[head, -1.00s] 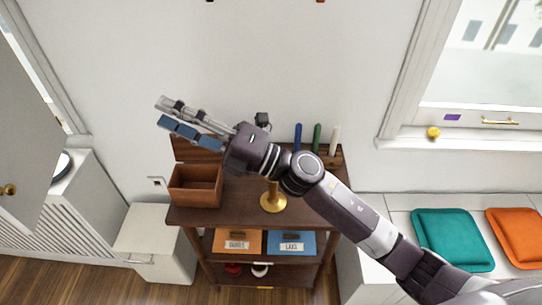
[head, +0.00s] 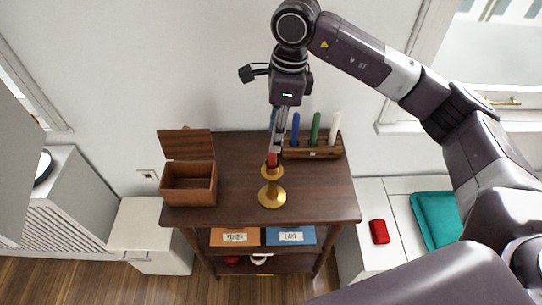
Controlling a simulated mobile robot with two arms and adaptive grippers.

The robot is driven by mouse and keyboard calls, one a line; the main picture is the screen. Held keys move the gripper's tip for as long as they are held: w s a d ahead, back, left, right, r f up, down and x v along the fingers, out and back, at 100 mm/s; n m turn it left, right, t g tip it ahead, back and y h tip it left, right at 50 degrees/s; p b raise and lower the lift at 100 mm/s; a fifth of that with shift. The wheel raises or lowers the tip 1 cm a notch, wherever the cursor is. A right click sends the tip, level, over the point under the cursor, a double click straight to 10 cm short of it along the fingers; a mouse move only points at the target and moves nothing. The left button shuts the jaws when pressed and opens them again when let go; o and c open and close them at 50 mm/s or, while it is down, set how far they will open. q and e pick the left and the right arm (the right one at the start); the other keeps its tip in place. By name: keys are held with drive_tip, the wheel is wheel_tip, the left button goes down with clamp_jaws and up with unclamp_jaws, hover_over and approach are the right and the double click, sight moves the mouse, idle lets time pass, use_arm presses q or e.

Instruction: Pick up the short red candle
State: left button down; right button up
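The short red candle (head: 272,160) stands upright in a brass candlestick (head: 272,194) on the dark wooden cabinet top (head: 314,195). My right gripper (head: 277,147) points down from above, with its fingertips right at or just behind the candle's top. The fingers show nearly edge-on, so I cannot tell how far apart they are or whether they touch the candle. My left gripper is not in view.
A wooden rack holds blue (head: 295,130), green (head: 315,129) and white (head: 334,129) candles, close to the right of my gripper. An open wooden box (head: 188,187) stands at the left. A small red object (head: 379,231) lies on the white bench. The cabinet top's front right is clear.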

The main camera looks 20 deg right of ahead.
sight(272, 154)
drive_tip(key=shift+s+a+f+p, duration=0.15)
drive_tip(key=shift+f+p, duration=0.25)
drive_tip(key=shift+f, duration=0.5)
drive_tip(key=f+p, duration=0.1)
drive_tip(key=f, duration=0.2)
drive_tip(key=f+p, duration=0.1)
drive_tip(key=shift+s+a+f+p, duration=0.15)
drive_tip(key=shift+a+p, duration=0.15)
drive_tip(key=shift+f, duration=0.45)
clamp_jaws()
